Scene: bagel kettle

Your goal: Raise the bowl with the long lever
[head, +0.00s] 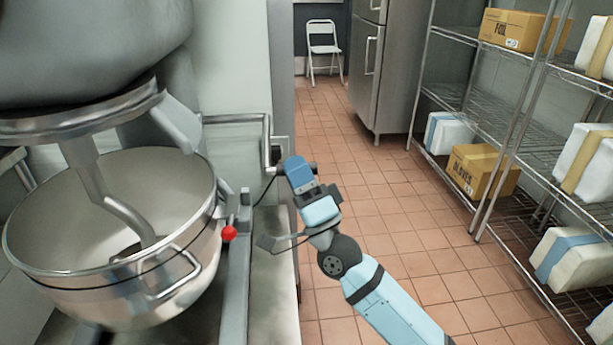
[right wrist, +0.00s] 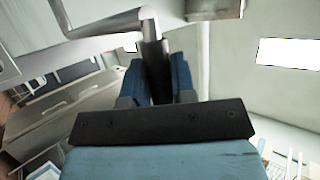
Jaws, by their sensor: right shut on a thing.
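The steel mixer bowl (head: 185,235) stands under the mixer head (head: 75,45) at the left of the head view, with the dough hook (head: 110,195) reaching down into it. The long lever (head: 232,118) is a grey bent bar that runs right from the mixer's column and turns down at its end. My right gripper (head: 293,165) is at that down-turned end. In the right wrist view the lever (right wrist: 150,35) passes between the blue fingers of the right gripper (right wrist: 155,75), which are shut on it. My left gripper is out of view.
A red knob (head: 228,233) sits beside the bowl on its support. A wire rack (head: 480,95) with boxes stands at the right. A steel fridge (head: 395,70) and a white folding chair (head: 323,45) are at the back. The tiled floor (head: 370,180) between is clear.

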